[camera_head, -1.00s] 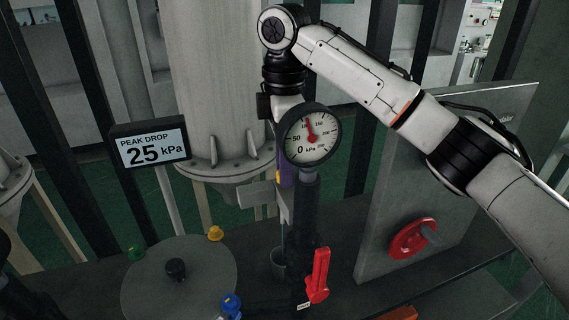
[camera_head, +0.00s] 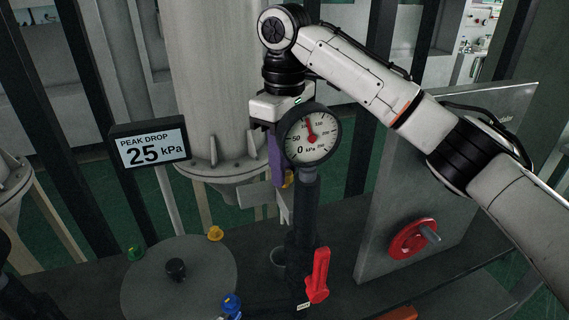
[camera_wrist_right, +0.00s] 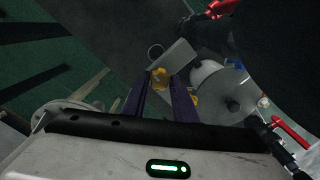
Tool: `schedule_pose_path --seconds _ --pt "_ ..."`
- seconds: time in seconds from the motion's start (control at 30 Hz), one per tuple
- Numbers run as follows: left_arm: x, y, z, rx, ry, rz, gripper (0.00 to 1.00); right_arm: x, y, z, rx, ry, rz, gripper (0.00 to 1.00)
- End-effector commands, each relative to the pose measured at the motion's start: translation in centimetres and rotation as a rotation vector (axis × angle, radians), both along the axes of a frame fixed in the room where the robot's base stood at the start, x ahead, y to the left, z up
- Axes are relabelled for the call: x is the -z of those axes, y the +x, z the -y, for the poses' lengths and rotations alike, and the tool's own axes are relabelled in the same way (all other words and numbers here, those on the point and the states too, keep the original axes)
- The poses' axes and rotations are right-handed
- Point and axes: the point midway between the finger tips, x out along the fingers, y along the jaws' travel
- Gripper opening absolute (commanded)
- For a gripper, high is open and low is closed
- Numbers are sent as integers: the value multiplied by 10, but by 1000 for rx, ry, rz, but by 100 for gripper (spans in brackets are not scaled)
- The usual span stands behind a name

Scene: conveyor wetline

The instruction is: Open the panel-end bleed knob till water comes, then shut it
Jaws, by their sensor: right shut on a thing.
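My right gripper (camera_head: 283,180), with purple fingers, points down behind the pressure gauge (camera_head: 311,135). It is shut on a small yellow knob (camera_head: 289,178), which the gauge and fingers partly hide. In the right wrist view the yellow knob (camera_wrist_right: 159,77) sits between the purple fingertips, beside a grey plate (camera_wrist_right: 178,56). A grey cup (camera_head: 278,257) stands below the knob; I see no water stream, and the cup's inside is too dark to read. The gauge needle points up near 100 kPa. My left gripper is not in view.
A red lever (camera_head: 318,275) and a red handwheel (camera_head: 413,238) stand at right. A display (camera_head: 149,148) reads peak drop 25 kPa.

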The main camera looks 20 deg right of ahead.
Motion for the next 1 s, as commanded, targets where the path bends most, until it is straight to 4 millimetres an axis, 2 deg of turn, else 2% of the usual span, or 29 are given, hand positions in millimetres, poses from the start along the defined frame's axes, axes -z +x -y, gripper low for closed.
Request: schedule_pose_path --seconds 0.53,0.57,0.63,1.0 --pt "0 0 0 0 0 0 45 -1 0 0 25 -1 2 4" --pt "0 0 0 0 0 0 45 -1 0 0 25 0 1 31" --pt "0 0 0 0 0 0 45 -1 0 0 25 0 1 43" --pt "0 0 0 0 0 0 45 -4 0 0 23 -1 2 45"
